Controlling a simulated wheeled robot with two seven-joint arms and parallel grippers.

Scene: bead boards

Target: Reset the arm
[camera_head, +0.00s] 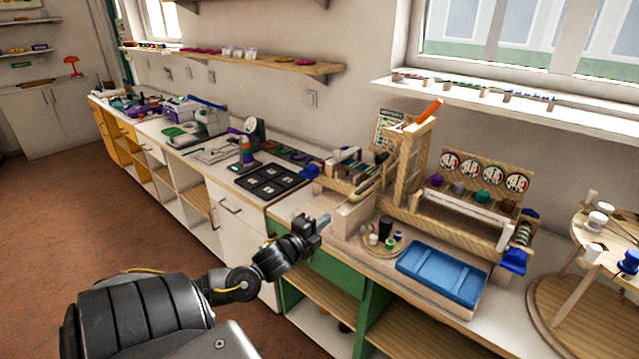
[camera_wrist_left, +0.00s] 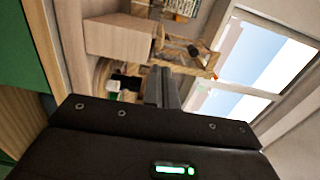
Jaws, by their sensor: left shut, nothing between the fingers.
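My left arm comes in from the lower left in the head view. My left gripper (camera_head: 318,222) is shut and empty, held in front of the counter's front edge near the wooden bead station. In the left wrist view its fingers (camera_wrist_left: 162,88) are together with nothing between them. My right gripper is in neither view.
A blue tray (camera_head: 440,272) lies on the counter, right of a small round board (camera_head: 381,243) with cups. A wooden rack (camera_head: 410,165) stands behind. A round wooden stand (camera_head: 590,300) is at the far right. Open floor (camera_head: 60,220) lies left.

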